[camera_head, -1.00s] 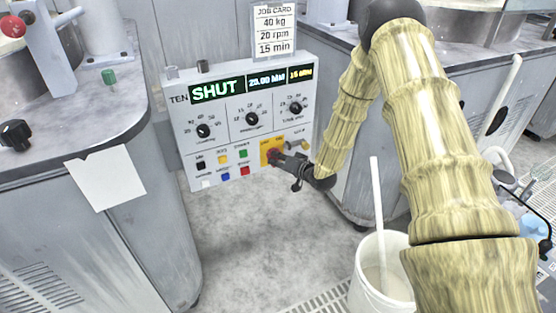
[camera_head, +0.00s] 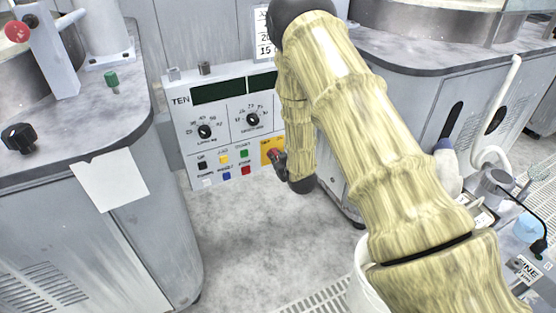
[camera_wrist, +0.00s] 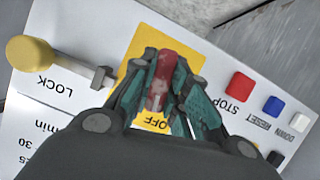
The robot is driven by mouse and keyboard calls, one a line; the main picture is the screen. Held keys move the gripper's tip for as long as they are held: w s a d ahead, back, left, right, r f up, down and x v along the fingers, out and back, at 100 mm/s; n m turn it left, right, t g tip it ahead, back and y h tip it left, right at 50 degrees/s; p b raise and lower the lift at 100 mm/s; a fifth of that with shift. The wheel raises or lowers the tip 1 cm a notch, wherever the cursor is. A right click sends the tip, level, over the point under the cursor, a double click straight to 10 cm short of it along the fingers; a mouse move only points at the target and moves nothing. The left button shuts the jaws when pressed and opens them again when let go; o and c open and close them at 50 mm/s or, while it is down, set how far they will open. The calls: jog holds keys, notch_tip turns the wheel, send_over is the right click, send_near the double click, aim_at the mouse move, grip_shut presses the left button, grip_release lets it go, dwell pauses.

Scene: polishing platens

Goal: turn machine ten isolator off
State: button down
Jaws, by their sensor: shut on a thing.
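The machine ten control panel (camera_head: 222,118) stands between the grey machines, marked TEN, and its display windows (camera_head: 218,91) are dark. The isolator has a yellow plate (camera_head: 267,145) at the panel's lower right, also in the wrist view (camera_wrist: 180,44). Its red handle (camera_wrist: 164,72) lies between my fingers, in line with the OFF mark (camera_wrist: 155,123), which reads upside down. My gripper (camera_wrist: 163,88) is shut on the handle, with a teal-padded finger on each side. In the head view my arm hides the panel's right part and my gripper (camera_head: 279,163) shows small.
A LOCK peg with a yellow knob (camera_wrist: 30,62) sticks out beside the isolator. Red STOP (camera_wrist: 239,86), blue RESET and white DOWN buttons lie on the other side. A white bucket (camera_head: 362,285) stands on the floor, mostly behind my arm.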

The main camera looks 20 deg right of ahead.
jog(key=n+h+b, duration=0.1)
jog(key=n+h, duration=0.1)
jog(key=n, duration=0.1)
jog(key=shift+a+f, duration=0.1)
jog(key=shift+f, duration=0.05)
jog(key=shift+n+t+h+b, duration=0.4)
jog(key=shift+n+h, duration=0.2)
jog(key=shift+n, duration=0.3)
jog(key=c, duration=1.4)
grip_release()
jog(key=shift+s, duration=0.1)
jog(key=v, duration=1.2)
